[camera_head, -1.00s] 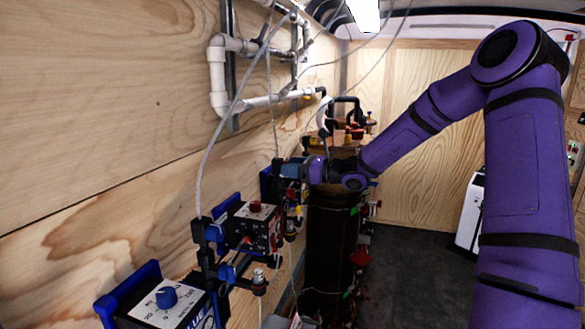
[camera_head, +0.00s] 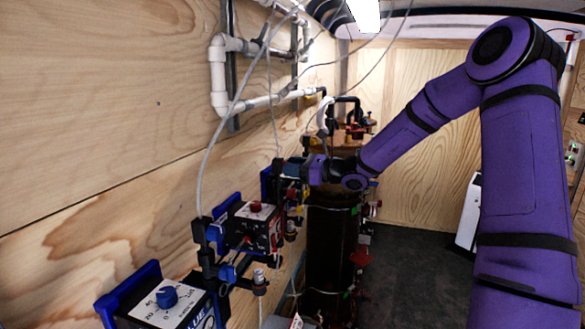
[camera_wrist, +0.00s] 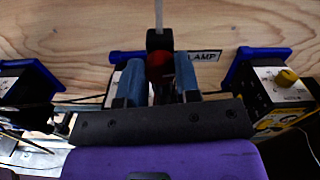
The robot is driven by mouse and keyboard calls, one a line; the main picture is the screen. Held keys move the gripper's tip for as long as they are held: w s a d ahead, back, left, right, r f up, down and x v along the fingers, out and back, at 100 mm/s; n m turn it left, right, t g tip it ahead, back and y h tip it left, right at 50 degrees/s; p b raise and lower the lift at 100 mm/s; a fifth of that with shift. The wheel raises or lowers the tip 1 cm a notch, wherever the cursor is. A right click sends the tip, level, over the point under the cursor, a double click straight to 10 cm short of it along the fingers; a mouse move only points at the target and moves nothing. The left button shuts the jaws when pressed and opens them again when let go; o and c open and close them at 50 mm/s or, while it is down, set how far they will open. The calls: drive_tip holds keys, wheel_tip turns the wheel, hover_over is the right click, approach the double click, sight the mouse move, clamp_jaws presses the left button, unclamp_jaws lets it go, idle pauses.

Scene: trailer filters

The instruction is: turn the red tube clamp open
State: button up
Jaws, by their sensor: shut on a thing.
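The red tube clamp (camera_wrist: 159,67) shows in the wrist view between the two blue fingers of my gripper (camera_wrist: 158,76), under a black fitting on a pale vertical tube. My gripper is shut on it, and the fingers hide part of its sides. A label ending in "AMP" (camera_wrist: 204,56) is on the blue-framed mount just behind. In the head view my gripper (camera_head: 293,168) is at the wall-side mount beside the dark cylinder. The clamp cannot be made out there.
A box with a red knob (camera_head: 256,228) and a box with a blue dial (camera_head: 167,298) stand nearer along the wooden wall. A yellow-knobbed box (camera_wrist: 287,78) is close on the right. The dark floor (camera_head: 410,270) is clear.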

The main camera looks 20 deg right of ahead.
drive_tip(key=n, duration=0.8)
drive_tip(key=shift+s+f, duration=0.1)
drive_tip(key=n, duration=0.3)
drive_tip(key=shift+a+n, duration=0.1)
drive_tip(key=shift+n, duration=0.2)
drive_tip(key=n, duration=0.4)
drive_tip(key=shift+f+n, duration=0.1)
drive_tip(key=shift+n, duration=0.2)
drive_tip(key=o, duration=0.9)
drive_tip(key=v, duration=1.1)
